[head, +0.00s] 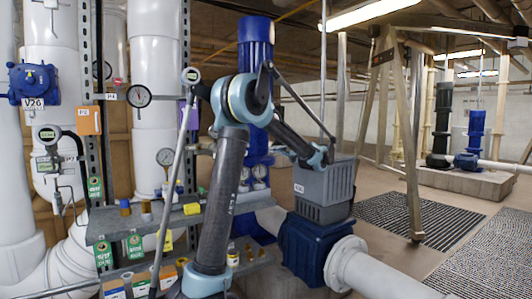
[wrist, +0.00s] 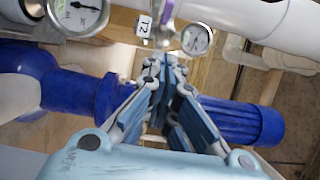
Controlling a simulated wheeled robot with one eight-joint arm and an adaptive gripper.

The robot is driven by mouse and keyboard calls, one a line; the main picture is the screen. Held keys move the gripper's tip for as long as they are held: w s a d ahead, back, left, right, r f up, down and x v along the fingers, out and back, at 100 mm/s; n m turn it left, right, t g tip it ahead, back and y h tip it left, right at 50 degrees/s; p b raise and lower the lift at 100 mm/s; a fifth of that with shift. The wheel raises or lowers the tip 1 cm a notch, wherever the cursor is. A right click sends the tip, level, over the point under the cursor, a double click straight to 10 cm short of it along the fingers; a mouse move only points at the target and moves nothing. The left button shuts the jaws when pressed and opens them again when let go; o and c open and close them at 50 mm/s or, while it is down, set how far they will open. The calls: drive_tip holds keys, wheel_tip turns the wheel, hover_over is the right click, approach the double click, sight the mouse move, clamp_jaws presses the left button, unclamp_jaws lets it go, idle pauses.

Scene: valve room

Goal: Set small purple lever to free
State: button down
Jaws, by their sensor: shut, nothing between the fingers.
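A small purple lever (wrist: 168,12) shows at the top of the wrist view, beside a white T2 tag. Only part of it is in frame, and its setting cannot be read. My gripper (wrist: 165,62) is shut and empty, with its fingertips just below the tag and lever in the picture. I cannot tell whether the tips touch the lever.
In the wrist view a gauge (wrist: 196,38) is close right of the lever, another gauge (wrist: 84,12) is at upper left, and blue pump parts (wrist: 240,120) lie behind my fingers. In the head view a grey shelf (head: 150,225) and a grey crate (head: 322,185) flank my arm.

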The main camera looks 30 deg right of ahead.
drive_tip(key=w+a, duration=0.6)
drive_tip(key=w, duration=0.3)
drive_tip(key=shift+w+a, duration=0.4)
drive_tip(key=shift+s+d, duration=0.1)
